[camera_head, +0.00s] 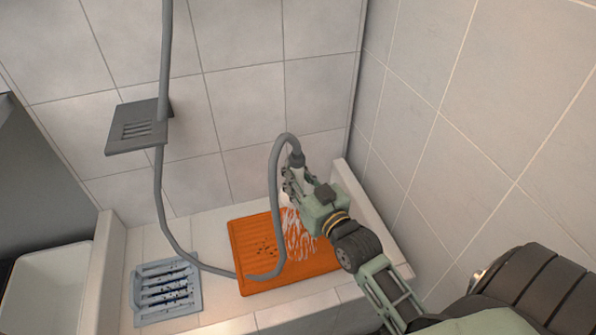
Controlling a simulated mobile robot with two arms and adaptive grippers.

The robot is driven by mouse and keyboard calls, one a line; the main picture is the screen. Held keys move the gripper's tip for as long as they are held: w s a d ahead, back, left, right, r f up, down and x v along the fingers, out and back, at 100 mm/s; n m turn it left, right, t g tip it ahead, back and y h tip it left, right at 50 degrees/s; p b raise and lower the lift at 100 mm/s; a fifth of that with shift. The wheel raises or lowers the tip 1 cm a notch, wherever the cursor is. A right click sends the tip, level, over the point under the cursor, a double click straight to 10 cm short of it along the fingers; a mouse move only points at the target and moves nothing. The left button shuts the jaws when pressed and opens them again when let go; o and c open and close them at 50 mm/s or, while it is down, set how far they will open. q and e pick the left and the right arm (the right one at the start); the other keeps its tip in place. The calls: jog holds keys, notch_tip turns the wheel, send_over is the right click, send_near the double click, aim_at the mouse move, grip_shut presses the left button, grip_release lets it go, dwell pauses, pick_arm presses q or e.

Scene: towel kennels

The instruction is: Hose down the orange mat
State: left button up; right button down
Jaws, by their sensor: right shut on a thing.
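The orange mat (241,239) lies flat in the low tiled wash area, with dark specks on its left part and white streaks, like water or foam, on its right part. My right gripper (290,187) is over the mat's far right part, shut on the end of the grey hose (274,190). The hose loops up beside the gripper, drops across the mat's front and runs left, then up the wall. The nozzle tip is mostly hidden by the gripper. My left gripper is out of view.
A blue-grey slotted grate (167,290) with dark specks lies left of the mat. A grey shelf (138,127) juts from the back wall. A white basin (45,290) stands at left. A tiled wall (480,130) stands close on the right.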

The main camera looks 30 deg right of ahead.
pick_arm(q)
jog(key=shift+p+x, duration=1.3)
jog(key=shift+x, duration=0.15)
pick_arm(e)
jog(key=w+a, duration=0.2)
jog(key=a, duration=0.8)
jog(key=shift+w+a+r, duration=0.15)
jog(key=shift+w+a, duration=0.15)
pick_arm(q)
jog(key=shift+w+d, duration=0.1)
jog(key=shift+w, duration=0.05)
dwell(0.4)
